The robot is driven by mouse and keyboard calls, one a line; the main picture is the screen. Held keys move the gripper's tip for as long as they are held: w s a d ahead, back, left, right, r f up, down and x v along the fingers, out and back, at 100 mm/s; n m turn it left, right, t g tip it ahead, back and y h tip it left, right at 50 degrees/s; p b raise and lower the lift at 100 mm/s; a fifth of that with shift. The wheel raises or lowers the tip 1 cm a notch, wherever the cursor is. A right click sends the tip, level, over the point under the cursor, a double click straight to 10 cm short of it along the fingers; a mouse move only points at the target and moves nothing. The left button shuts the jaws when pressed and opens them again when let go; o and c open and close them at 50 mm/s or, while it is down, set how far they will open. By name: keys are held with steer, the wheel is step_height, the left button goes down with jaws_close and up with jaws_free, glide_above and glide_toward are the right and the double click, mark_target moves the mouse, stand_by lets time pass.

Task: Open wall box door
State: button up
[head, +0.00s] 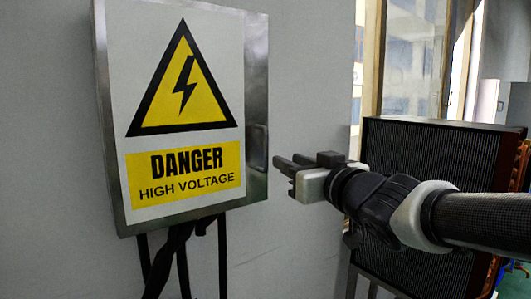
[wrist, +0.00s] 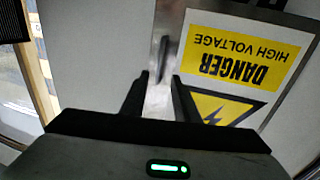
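The wall box (head: 253,60) is a grey metal cabinet on the wall at the left of the head view. Its shut door carries a yellow and black high-voltage sign (head: 183,115), which shows upside down in the wrist view (wrist: 243,55). A dark, narrow handle or latch (wrist: 163,52) lies on the metal strip beside the sign; in the head view it seems to be at the door's right side (head: 257,148). My gripper (head: 288,160) is just right of the box, fingers pointing at that side. In the wrist view my gripper (wrist: 160,82) is open and empty, its fingers either side of the strip, apparently short of the handle.
Black cables (head: 182,255) hang below the box. A large black finned unit (head: 430,150) stands behind my arm at the right, in front of a window (head: 410,50). The wall between box and window is bare.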

mark_target(267, 151)
steer(key=p+x, duration=0.1)
steer(key=x, duration=1.2)
jaws_close()
